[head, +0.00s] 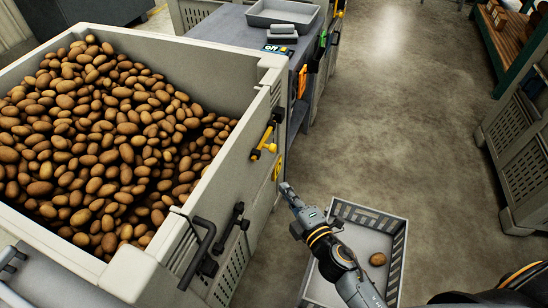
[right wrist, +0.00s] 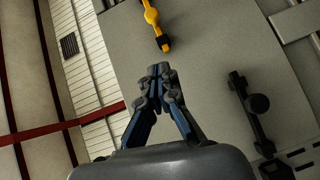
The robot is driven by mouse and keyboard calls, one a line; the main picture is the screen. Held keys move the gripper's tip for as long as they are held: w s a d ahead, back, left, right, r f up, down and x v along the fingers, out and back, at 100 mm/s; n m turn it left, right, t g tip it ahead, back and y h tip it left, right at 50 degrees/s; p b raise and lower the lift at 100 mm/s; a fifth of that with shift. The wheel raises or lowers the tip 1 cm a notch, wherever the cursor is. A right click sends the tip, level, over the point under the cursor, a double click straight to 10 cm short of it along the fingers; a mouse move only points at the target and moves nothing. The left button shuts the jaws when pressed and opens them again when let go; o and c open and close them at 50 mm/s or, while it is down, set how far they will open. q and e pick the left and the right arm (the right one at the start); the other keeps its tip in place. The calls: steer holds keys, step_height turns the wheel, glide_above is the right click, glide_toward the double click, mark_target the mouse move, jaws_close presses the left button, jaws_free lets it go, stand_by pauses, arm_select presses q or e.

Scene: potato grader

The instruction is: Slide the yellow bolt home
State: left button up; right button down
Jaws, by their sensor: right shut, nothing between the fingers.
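The yellow bolt (head: 264,148) is mounted on the side wall of the large grey potato bin, with dark fittings around it. It also shows at the top of the right wrist view (right wrist: 153,18), with a dark end piece. My right gripper (head: 285,187) is below and slightly right of the bolt, apart from it, over the floor beside the bin. Its fingertips (right wrist: 158,70) are together with nothing between them. How far the bolt is slid cannot be told. My left gripper is not in view.
The potato bin (head: 140,48) fills the left side. Black handles (head: 232,228) stick out from its wall near my right arm. A grey crate (head: 398,262) with one potato (head: 377,259) stands on the floor below. A bench with a grey tray (head: 283,13) is behind. Open floor lies right.

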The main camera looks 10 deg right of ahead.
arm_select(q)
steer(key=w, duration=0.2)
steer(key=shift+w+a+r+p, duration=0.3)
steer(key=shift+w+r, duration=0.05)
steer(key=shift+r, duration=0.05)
arm_select(e)
steer(key=w+f, duration=0.1)
steer(key=w, duration=1.1)
steer(key=shift+w+a+f, duration=0.2)
steer(key=shift+w+f, duration=0.15)
steer(key=shift+w, duration=0.05)
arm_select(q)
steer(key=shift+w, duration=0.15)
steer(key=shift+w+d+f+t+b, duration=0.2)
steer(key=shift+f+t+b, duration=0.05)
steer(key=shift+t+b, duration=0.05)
arm_select(e)
steer(key=w+d, duration=0.1)
steer(key=w, duration=0.1)
steer(key=w+d, duration=0.2)
steer(key=shift+r, duration=0.1)
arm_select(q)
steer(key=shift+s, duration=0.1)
arm_select(e)
steer(key=shift+a, duration=0.1)
